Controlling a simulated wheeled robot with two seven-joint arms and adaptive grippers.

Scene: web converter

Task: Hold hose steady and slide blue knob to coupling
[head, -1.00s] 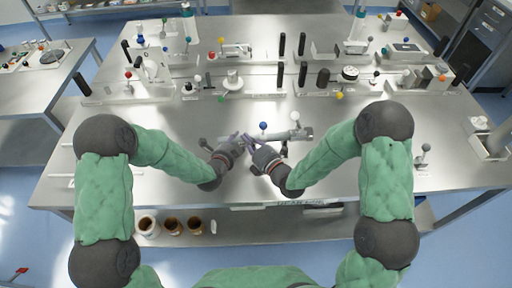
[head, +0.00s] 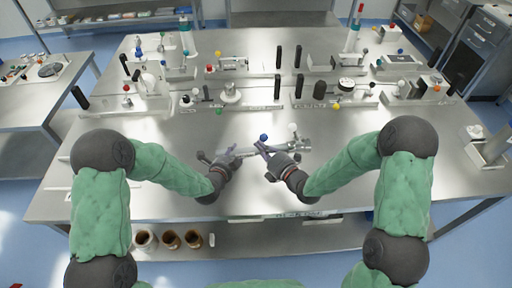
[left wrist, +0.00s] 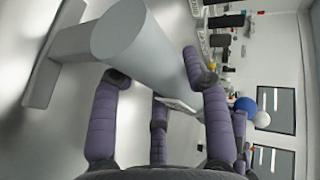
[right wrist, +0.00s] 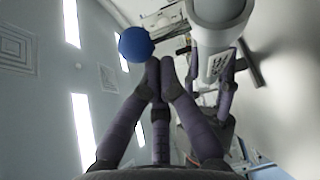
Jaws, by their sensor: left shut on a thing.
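The hose (left wrist: 140,45) is a thick grey cylinder; in the head view its pale tube (head: 285,147) lies across the front of the bench. My left gripper (head: 232,154) is at the tube's left end, its purple fingers (left wrist: 155,72) shut around the hose. The blue knob (head: 263,138) stands at the tube's middle and shows as a ball in the right wrist view (right wrist: 136,44). My right gripper (head: 261,147) is beside the knob. Its fingertips (right wrist: 160,66) come together just below the ball; any stem there is hidden. I cannot tell which part is the coupling.
A white ball knob (head: 293,128) stands right of the blue one, near the tube's right end. Panels with black handles (head: 277,86) and several coloured knobs line the back of the steel bench (head: 350,200).

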